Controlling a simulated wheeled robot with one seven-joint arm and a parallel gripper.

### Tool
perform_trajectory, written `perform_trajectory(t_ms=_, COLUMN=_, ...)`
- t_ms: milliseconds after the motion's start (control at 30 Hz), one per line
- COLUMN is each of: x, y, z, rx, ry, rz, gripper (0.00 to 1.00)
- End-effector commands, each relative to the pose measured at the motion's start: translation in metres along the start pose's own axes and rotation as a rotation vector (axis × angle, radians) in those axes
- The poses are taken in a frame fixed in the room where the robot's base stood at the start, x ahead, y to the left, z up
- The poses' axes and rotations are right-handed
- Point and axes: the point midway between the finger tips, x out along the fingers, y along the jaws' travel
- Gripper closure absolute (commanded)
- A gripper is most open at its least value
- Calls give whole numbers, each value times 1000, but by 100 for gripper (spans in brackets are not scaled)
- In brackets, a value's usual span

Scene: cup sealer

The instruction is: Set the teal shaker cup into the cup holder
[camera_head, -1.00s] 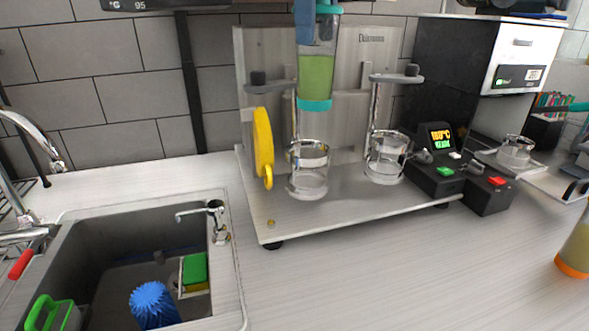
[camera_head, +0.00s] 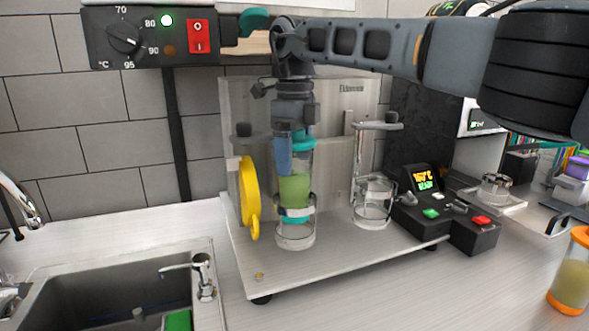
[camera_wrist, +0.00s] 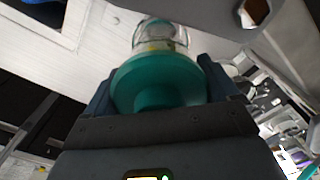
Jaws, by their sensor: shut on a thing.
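The teal shaker cup (camera_head: 294,188) is clear with green contents and teal ends, and it stands upright. My gripper (camera_head: 292,150) is shut on its upper part from above. The cup's lower end is down inside the ring of the left cup holder (camera_head: 295,235), a clear glass with a metal band. I cannot tell whether it touches the bottom. In the wrist view the teal lid (camera_wrist: 160,80) sits between my fingers, with the glass holder (camera_wrist: 160,33) beyond it. A second, empty glass holder (camera_head: 372,203) stands to the right.
A yellow lever (camera_head: 249,198) is close left of the cup. A sink (camera_head: 110,285) is at the lower left. An orange-lidded shaker (camera_head: 572,272) stands at the far right.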

Motion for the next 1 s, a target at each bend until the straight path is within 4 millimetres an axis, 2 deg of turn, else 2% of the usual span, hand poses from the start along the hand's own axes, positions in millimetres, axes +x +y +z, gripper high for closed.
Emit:
perform_trajectory(t_ms=333, x=35, y=0, z=0, rx=0, ry=-1, rz=1, gripper=86)
perform_trajectory(t_ms=867, x=44, y=0, z=0, rx=0, ry=-1, rz=0, gripper=86)
perform_trajectory(t_ms=900, x=44, y=0, z=0, rx=0, ry=0, rz=0, gripper=8)
perform_trajectory(t_ms=1000, x=44, y=0, z=0, rx=0, ry=0, rz=0, gripper=0)
